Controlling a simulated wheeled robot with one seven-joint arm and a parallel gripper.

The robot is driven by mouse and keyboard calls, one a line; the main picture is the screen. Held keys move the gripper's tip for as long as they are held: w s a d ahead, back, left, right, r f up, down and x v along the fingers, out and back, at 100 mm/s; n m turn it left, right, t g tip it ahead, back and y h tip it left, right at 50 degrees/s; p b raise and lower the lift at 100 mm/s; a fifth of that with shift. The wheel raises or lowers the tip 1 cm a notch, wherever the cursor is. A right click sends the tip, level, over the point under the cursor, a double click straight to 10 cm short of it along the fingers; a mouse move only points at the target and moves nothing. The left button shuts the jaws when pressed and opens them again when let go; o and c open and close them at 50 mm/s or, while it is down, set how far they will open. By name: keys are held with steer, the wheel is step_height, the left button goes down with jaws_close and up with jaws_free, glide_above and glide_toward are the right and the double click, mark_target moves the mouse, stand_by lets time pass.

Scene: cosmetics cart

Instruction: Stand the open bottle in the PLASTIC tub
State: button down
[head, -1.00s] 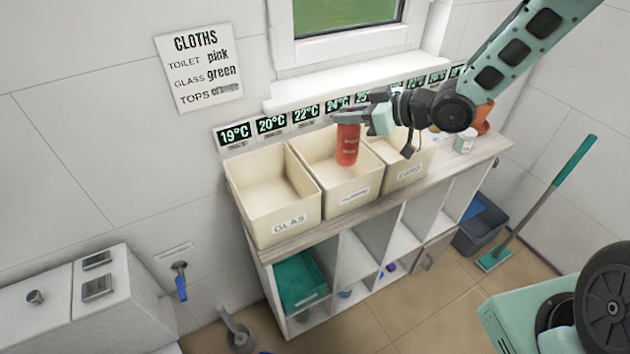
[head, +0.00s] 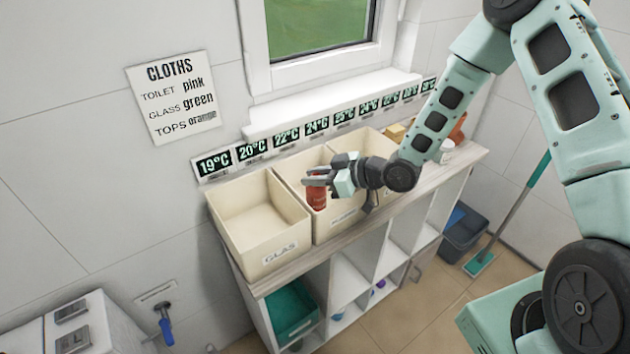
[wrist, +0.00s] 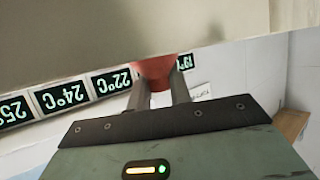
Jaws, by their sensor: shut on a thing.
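The red bottle (head: 317,197) is upright, low in the mouth of the middle cream tub (head: 345,222). That tub's front label is too small and partly covered to read surely. My gripper (head: 317,178) is shut on the bottle's upper part, reaching in from the right. In the wrist view the bottle (wrist: 154,72) sits between my fingertips (wrist: 158,92), and a pale wall cuts off part of it. The bottle's base and the tub's floor are hidden, so I cannot tell whether they touch. The bottle's opening is not clear.
An empty tub marked GLAS (head: 281,258) stands left. A third tub (head: 364,140) is right, partly behind my arm. Temperature signs (head: 286,136) line the wall above. A window sill (head: 330,103) juts out behind. A white cup stands at the shelf's right.

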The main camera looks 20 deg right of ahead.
steer(key=shift+f, duration=1.05)
steer(key=shift+f, duration=0.2)
steer(key=c, duration=1.3)
jaws_free()
steer(key=shift+r, duration=0.15)
